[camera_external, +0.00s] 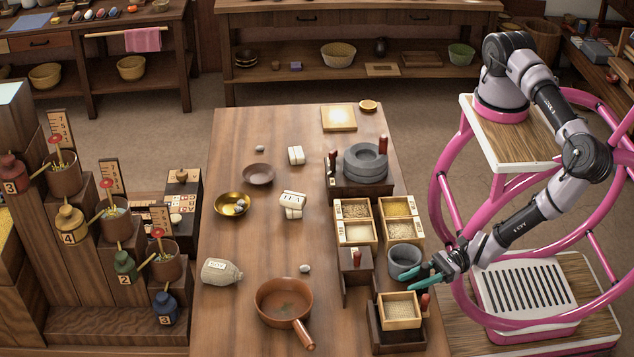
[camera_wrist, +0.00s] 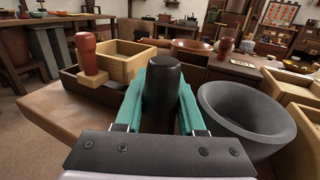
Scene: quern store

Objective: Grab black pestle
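The black pestle (camera_wrist: 162,88) stands between the two teal fingers of my gripper (camera_wrist: 164,105) in the wrist view. Its rounded top rises above the fingers, and its lower part is hidden by my gripper. The fingers flank it closely, but I cannot tell whether both press on it. In the external view my gripper (camera_external: 427,277) is at the table's right edge, beside the grey stone mortar (camera_external: 404,257), with its fingers apart. I cannot make out the pestle there. The mortar also shows right of my gripper in the wrist view (camera_wrist: 247,113).
A wooden box (camera_external: 400,310) in a dark stand with a red handle is close below my gripper. Boxes of grain (camera_external: 354,233) and a dark quern (camera_external: 366,161) stand farther up the table. A brown pan (camera_external: 284,301) sits at the front. The table's middle has free room.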

